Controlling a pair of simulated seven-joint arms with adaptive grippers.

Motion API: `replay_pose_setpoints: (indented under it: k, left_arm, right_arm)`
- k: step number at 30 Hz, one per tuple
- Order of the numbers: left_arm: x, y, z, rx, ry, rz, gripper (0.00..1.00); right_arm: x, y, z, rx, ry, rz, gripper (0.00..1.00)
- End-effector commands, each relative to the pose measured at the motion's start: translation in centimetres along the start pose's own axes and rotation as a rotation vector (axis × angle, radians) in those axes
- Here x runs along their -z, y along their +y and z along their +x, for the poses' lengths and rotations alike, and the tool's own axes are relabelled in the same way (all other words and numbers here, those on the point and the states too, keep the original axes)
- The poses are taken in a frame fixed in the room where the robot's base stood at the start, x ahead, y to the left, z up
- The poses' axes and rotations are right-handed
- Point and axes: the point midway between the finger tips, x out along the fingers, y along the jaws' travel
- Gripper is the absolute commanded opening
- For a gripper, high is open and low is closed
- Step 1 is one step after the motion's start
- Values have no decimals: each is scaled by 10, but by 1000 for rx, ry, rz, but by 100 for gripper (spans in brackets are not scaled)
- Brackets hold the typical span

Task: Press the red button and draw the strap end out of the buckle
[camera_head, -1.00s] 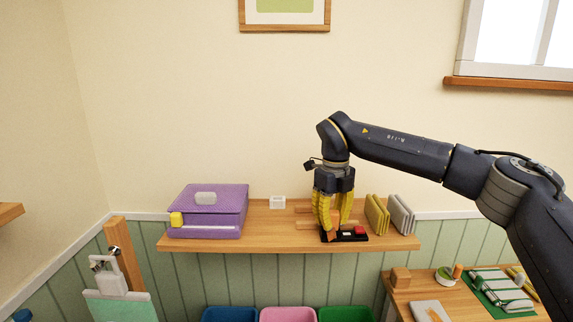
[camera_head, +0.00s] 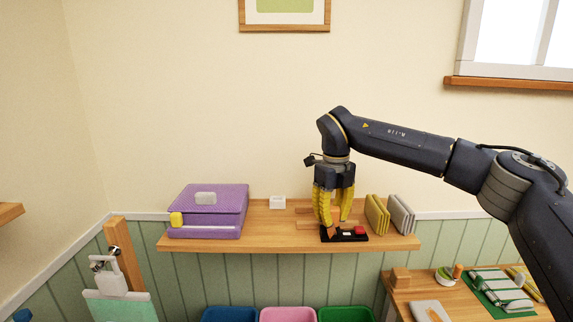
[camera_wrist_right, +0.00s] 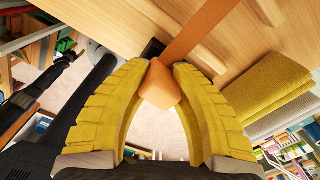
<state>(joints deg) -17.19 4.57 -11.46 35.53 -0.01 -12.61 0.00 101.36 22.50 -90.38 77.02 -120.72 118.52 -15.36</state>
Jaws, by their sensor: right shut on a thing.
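The black buckle base (camera_head: 328,236) lies at the shelf's front edge, with the red button (camera_head: 360,231) on its right part and a small pale patch left of the button. My right gripper (camera_head: 334,223), with yellow fingers, is just above the buckle's left part. In the right wrist view its fingertips (camera_wrist_right: 160,72) are shut on the orange strap end (camera_wrist_right: 160,86). The orange strap (camera_wrist_right: 205,30) runs away from the fingertips toward the top of that view. The red button is not visible there, and I cannot tell whether it is pressed. My left gripper is out of view.
On the wooden shelf (camera_head: 270,241) stand a purple box (camera_head: 215,215) at left, a small white block (camera_head: 277,202), and yellow (camera_head: 376,214) and grey (camera_head: 401,214) folded pieces close right of the gripper. The shelf's middle front is clear. Bins (camera_head: 287,315) stand below.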

Motion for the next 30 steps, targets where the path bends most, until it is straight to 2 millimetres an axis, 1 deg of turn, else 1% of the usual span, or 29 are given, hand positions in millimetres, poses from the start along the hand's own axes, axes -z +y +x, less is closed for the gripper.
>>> replay_pose_setpoints:
  k: [14,30]
  left_arm:
    - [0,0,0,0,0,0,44]
    - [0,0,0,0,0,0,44]
  right_arm:
    - [0,0,-7,0,0,0,0]
    - [0,0,-34,0,0,0,0]
